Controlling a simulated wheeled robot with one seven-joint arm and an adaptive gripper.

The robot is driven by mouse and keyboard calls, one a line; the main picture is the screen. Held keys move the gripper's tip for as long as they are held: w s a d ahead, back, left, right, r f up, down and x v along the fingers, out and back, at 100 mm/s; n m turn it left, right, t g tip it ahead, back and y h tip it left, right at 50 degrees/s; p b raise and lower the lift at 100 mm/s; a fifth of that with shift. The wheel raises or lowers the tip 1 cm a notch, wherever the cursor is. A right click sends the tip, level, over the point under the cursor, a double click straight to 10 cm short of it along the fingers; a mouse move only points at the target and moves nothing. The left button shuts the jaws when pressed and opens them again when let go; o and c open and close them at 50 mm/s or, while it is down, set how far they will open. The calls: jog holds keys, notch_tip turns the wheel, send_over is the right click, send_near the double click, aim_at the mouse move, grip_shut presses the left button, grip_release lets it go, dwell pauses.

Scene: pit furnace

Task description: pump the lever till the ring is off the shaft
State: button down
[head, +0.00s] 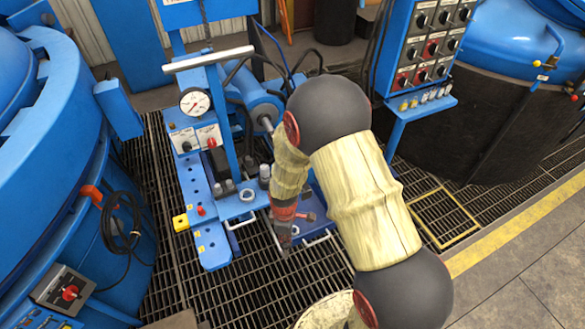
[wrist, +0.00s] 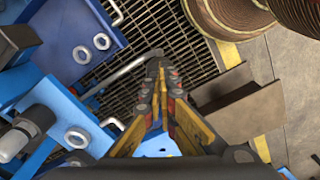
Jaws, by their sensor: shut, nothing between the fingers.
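A blue bench machine with a round gauge (head: 194,102) stands on the floor grating in the head view. A grey bar handle (head: 208,59) lies across its top. A blue cylinder (head: 262,108) with a metal end points towards my arm. A pale ring (head: 247,194) shows on a blue plate; whether it is the task's ring, I cannot tell. My gripper (head: 285,243) is shut and empty, pointing down over the grating beside the plate. In the wrist view my gripper (wrist: 158,75) has its fingertips together near a bent grey rod (wrist: 130,74). The shaft is not clear to me.
A blue control box with knobs (head: 432,45) stands at the back right. Large blue-topped vessels are at the left (head: 45,130) and right (head: 500,100). A black cable (head: 120,230) hangs at the left. Open grating (head: 250,295) lies in front, with a yellow floor line (head: 515,225) at right.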

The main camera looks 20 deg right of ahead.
notch_tip(320, 180, down, 11)
jog(key=s+b, duration=0.3)
jog(key=b, duration=0.3)
jog(key=w+r+p, duration=0.1)
jog(key=r+p, duration=0.1)
jog(key=r, duration=0.1)
jog(key=w+r+p, duration=0.1)
jog(key=r+p, duration=0.2)
jog(key=r, duration=0.1)
jog(key=w+r+p, duration=0.1)
jog(key=r+p, duration=0.2)
jog(key=r, duration=0.1)
jog(key=shift+f, duration=0.1)
notch_tip(320, 180, up, 5)
jog(key=p, duration=0.4)
